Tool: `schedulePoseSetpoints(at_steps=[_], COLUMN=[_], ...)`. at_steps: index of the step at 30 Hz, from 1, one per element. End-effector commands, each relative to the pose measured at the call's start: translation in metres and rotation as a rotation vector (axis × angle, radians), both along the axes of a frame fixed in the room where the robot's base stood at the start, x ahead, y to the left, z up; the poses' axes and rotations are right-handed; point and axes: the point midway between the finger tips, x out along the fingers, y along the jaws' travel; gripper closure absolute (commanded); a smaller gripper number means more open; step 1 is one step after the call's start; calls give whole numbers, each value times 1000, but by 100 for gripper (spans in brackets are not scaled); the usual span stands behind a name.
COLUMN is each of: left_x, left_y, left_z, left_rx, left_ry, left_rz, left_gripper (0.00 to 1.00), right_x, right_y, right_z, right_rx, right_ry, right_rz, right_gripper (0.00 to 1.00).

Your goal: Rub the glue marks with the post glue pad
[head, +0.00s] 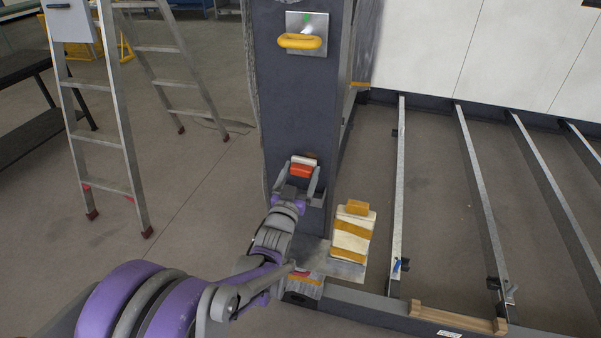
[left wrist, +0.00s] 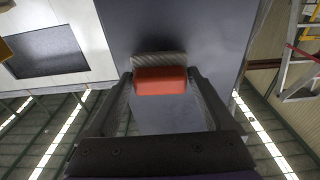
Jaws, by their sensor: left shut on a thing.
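My left gripper (head: 300,178) is shut on a small pad with a red-orange body (head: 300,171) and a pale layer on its far side. The same pad (left wrist: 160,81) shows between the two fingers in the left wrist view, with its grey-brown layer away from me. The pad is in front of the lower part of the dark grey post (head: 290,110). I cannot tell whether it touches the post. I cannot make out clear glue marks on the post's visible face; the pad and gripper hide part of it. My right gripper is not in view.
A metal plate with a yellow handle (head: 300,41) is high on the post. A pale block with yellow bands (head: 351,232) stands by the post's foot, right of my arm. Metal rails (head: 398,180) lie to the right. A ladder (head: 105,130) stands left, with bare floor between.

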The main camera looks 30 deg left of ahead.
Motion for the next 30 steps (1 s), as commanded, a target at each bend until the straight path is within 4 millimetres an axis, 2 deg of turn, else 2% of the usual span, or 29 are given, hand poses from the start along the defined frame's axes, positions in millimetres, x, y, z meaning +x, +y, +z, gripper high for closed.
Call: schedulePoseSetpoints(at_steps=[30], left_x=[19], left_y=[4], left_z=[0], left_rx=[0], left_ry=[0], left_rz=[0], left_gripper=[58], right_x=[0], right_y=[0], right_z=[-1], right_rx=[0], right_ry=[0], right_rz=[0], right_gripper=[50])
